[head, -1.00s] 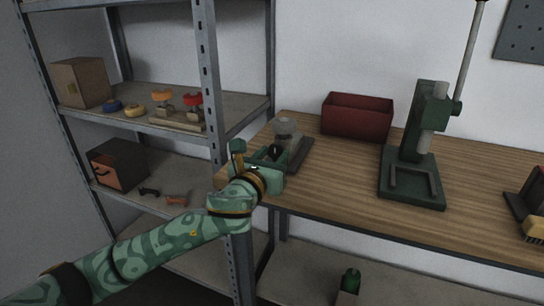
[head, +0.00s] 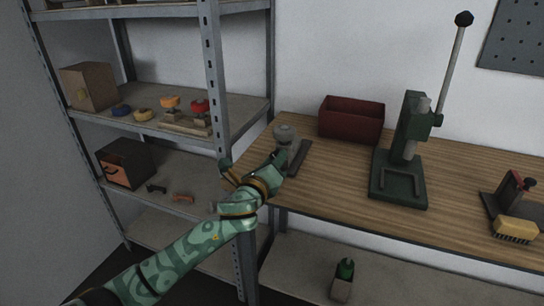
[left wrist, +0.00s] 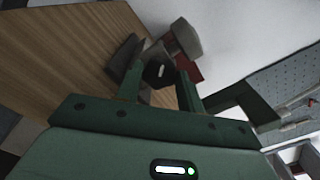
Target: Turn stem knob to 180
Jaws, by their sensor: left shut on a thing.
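The stem knob (left wrist: 156,76) is a small black knob with a short white mark on its face. It sits on the front of a grey fitting (head: 285,133) with a rounded top, at the left end of the bench; the fitting's rounded part shows in the left wrist view (left wrist: 185,38). My left gripper (head: 277,160) reaches it from the front, its two green fingers on either side of the knob and shut on it. The gripper hides most of the knob in the head view. My right gripper is not in view.
A red bin (head: 351,120) stands behind the fitting, and a green press (head: 402,150) with a long lever is to its right. A yellow brush (head: 515,230) lies at the far right. The bench middle is clear.

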